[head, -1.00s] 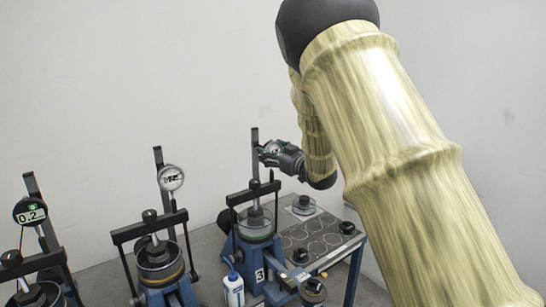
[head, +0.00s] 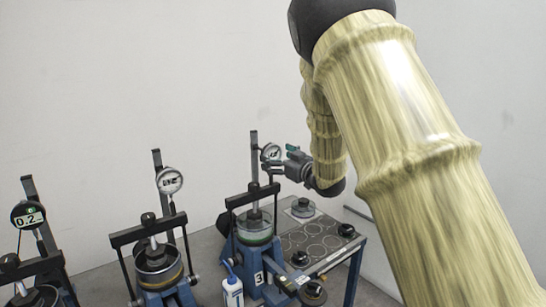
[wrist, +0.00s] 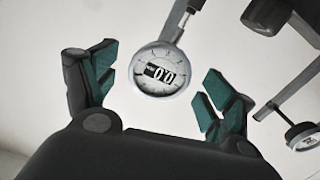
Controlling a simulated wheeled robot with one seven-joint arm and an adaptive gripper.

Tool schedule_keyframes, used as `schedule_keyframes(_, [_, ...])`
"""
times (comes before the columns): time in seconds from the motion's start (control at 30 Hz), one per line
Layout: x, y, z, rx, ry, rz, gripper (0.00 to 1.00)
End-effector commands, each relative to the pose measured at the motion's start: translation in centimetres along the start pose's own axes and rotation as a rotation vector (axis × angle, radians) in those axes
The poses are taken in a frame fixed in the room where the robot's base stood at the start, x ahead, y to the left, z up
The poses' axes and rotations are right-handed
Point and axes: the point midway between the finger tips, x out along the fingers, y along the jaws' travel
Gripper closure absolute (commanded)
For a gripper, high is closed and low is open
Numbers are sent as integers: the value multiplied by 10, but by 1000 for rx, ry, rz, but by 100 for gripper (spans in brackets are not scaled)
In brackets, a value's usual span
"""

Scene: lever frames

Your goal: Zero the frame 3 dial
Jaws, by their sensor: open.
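The frame 3 dial (head: 271,152) is a round, silver-rimmed gauge on the dark post of the frame (head: 247,255) marked 3. In the wrist view the dial (wrist: 160,70) faces me and its small window reads about 0.0. My gripper (head: 281,158) is just right of the dial in the head view. In the wrist view my gripper (wrist: 160,90) has its teal-padded fingers spread wide on either side of the dial. Gaps show between the fingers and the dial, and nothing is held.
Two similar frames stand to the left, with a middle dial (head: 169,181) and a dark dial (head: 28,215) reading 0.2. A white bottle (head: 232,291) stands by frame 3. A side table (head: 318,262) with round marks lies to the right. The frame's dark bars are close in the wrist view.

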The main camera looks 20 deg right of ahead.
Motion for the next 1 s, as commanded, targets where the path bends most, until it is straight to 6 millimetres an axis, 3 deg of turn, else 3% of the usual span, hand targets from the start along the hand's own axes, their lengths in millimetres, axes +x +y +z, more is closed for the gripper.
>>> schedule_keyframes(0.2, [-42, 1, 0, 3, -1, 2, 16])
schedule_keyframes(0.43, [-75, 1, 0, 2, -1, 2, 16])
schedule_keyframes(0.63, [-87, 0, 0, 0, 0, 1, 16])
schedule_keyframes(1.0, [-89, 0, 1, 1, 0, 1, 16])
